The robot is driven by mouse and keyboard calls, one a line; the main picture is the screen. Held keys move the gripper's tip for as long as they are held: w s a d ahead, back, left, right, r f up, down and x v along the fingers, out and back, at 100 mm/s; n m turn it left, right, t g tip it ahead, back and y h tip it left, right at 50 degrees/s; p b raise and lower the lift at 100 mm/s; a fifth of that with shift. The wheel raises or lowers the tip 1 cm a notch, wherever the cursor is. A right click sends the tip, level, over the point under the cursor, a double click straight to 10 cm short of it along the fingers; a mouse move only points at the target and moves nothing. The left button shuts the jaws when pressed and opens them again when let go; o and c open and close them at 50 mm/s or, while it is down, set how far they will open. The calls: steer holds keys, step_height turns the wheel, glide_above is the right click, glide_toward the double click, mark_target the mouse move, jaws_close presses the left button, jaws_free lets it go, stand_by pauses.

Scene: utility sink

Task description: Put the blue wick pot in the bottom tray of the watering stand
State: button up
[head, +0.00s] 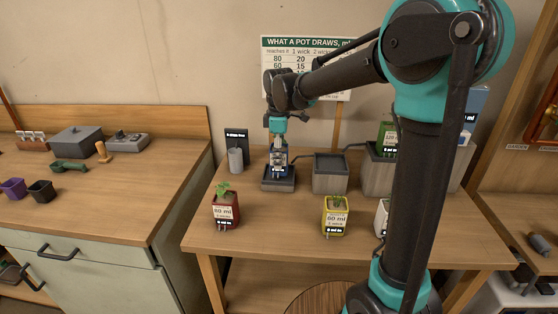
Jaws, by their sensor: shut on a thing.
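The watering stand is a row of grey blocks with trays, rising from left to right. Its bottom tray (267,187) is the low dark one at the left. My gripper (279,161) points down over this tray and is shut on the blue wick pot (280,172). The pot is small and mostly hidden by the fingers. It is over or inside the bottom tray; I cannot tell whether its base touches the tray floor. The middle tray (330,182) looks empty. The tall block (377,181) at the right is partly hidden behind my arm.
A red pot (226,212) and a yellow pot (336,219) with seedlings stand near the table's front. A white pot (381,220) is partly hidden by my arm. A grey cylinder (235,160) stands left of the bottom tray. Table between red and yellow pots is clear.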

steer(key=shift+f, duration=0.7)
steer(key=o, duration=1.3)
steer(key=shift+f, duration=0.1)
steer(key=shift+o, duration=0.2)
step_height(320, 180, up, 12)
steer(key=shift+r, duration=0.15)
